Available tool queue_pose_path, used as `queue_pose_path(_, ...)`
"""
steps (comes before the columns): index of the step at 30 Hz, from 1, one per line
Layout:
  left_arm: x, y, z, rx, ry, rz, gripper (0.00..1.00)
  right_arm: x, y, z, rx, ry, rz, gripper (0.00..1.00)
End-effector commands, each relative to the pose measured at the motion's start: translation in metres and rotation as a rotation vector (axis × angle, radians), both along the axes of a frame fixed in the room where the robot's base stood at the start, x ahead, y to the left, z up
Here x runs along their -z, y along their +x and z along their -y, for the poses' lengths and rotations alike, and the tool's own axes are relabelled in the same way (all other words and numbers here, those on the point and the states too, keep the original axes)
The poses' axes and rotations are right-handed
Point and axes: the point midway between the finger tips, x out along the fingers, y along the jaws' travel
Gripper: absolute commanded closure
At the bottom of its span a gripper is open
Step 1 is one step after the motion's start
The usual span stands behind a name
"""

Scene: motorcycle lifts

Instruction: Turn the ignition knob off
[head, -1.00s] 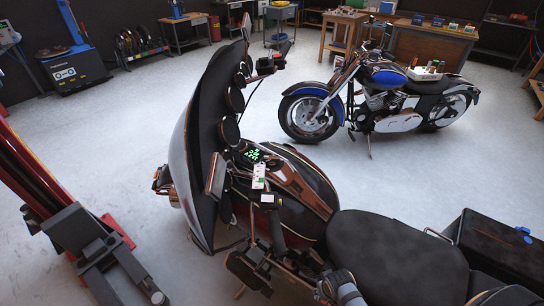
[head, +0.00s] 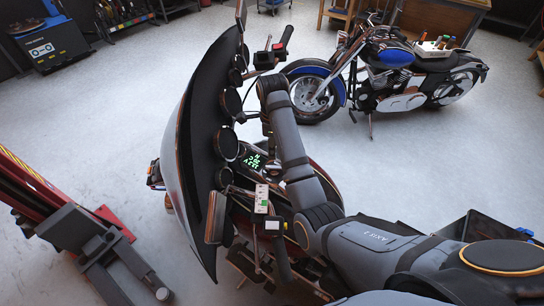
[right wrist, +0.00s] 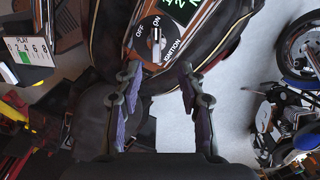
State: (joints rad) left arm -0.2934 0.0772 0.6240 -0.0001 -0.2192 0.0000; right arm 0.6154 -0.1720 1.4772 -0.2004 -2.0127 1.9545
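The ignition knob (right wrist: 151,28) shows at the top of the right wrist view, a dial with a dark and a white part on the dash of the near motorcycle (head: 203,130). The labels OFF, ON and IGNITION are around it; I cannot tell for sure which one it points to. My right gripper (right wrist: 158,74) is open, its two dark fingers apart with nothing between them. The fingertips are short of the knob and apart from it in the picture. In the head view my right arm covers part of the tank and dash, and I cannot make out the knob. My left gripper is not in view.
Green digits (head: 252,161) light the dash. A white gauge card (head: 262,199) stands beside it, near the handlebar. A blue motorcycle (head: 385,75) stands behind. A red lift post (head: 50,205) is at left. Grey floor is clear between.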

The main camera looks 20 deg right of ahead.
Motion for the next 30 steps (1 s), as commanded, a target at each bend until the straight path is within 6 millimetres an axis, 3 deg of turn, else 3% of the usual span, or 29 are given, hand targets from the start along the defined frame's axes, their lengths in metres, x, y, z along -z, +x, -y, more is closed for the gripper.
queue_pose_path(5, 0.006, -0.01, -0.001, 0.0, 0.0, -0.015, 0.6, 0.005, 0.0, 0.0, 0.002, 0.0, 0.0, 0.6)
queue_pose_path(11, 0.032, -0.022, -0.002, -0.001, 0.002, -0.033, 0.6, 0.03, 0.002, 0.001, 0.001, -0.001, 0.002, 0.6)
queue_pose_path(21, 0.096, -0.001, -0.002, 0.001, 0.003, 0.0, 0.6, 0.092, 0.006, 0.004, 0.0, -0.001, 0.003, 0.6)
queue_pose_path(23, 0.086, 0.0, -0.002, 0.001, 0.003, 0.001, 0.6, 0.094, 0.007, 0.004, 0.0, -0.001, 0.001, 0.6)
queue_pose_path(30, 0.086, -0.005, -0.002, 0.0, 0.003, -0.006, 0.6, 0.105, 0.008, 0.004, -0.001, 0.0, 0.002, 0.6)
